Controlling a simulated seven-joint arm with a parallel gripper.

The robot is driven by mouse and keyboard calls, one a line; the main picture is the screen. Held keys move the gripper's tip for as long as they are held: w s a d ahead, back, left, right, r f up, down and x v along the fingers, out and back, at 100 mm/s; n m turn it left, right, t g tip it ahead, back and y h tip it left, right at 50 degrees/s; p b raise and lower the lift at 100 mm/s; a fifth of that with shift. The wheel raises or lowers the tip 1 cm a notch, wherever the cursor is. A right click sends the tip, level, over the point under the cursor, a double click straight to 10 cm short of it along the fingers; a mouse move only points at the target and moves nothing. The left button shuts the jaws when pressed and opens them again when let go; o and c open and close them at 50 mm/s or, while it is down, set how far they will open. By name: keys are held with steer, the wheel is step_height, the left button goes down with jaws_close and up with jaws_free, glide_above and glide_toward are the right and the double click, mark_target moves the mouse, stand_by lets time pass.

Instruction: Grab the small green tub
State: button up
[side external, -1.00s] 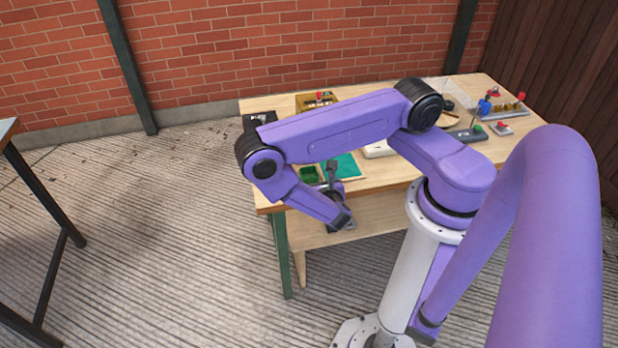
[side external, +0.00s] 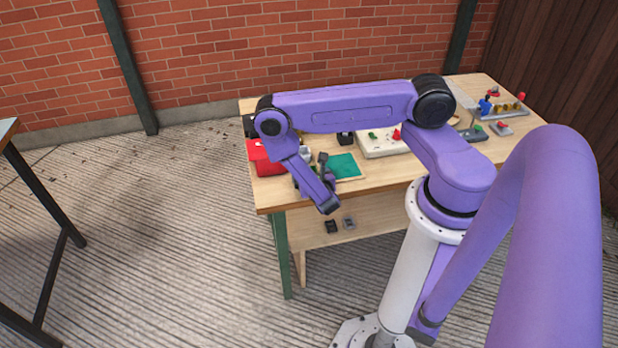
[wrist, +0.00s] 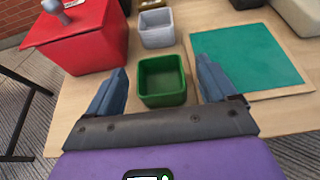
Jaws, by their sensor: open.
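The small green tub (wrist: 162,82) is a square, open-topped, empty tub standing upright on the wooden table in the wrist view. My gripper (wrist: 160,66) is open, with one blue-grey finger on either side of the tub. Gaps show between the tub and both fingers, and nothing is held. In the side external view my gripper (side external: 304,184) is over the table's near left part, and the green tub is hidden behind it.
A red box (wrist: 85,40) stands left of the tub, close to the left finger. A grey tub (wrist: 156,29) is just behind it. A teal mat (wrist: 246,55) on a board lies to the right. More gadgets stand farther right on the table (side external: 385,175).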

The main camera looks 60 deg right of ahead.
steer(key=c, duration=1.1)
steer(key=shift+o, duration=0.2)
